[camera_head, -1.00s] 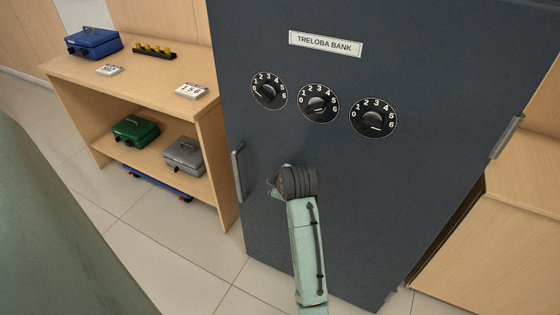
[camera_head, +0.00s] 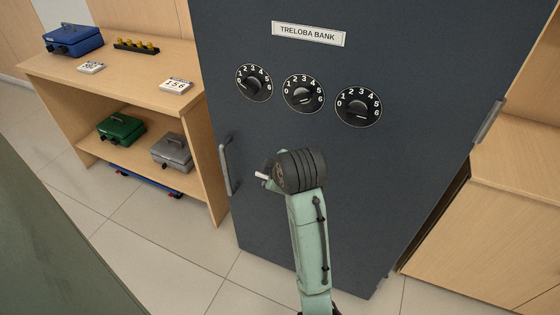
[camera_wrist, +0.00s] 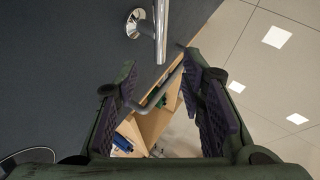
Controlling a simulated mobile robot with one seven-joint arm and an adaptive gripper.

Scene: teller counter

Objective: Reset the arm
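My gripper (camera_wrist: 165,100) is open and empty in the wrist view, its two padded fingers spread apart.
The safe door looks shut and carries three numbered dials (camera_head: 303,93) and a name plate (camera_head: 309,33). A wooden shelf unit (camera_head: 189,115) with cash boxes stands at the left. A wooden counter (camera_head: 490,225) stands at the right. Tiled floor lies clear in front.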

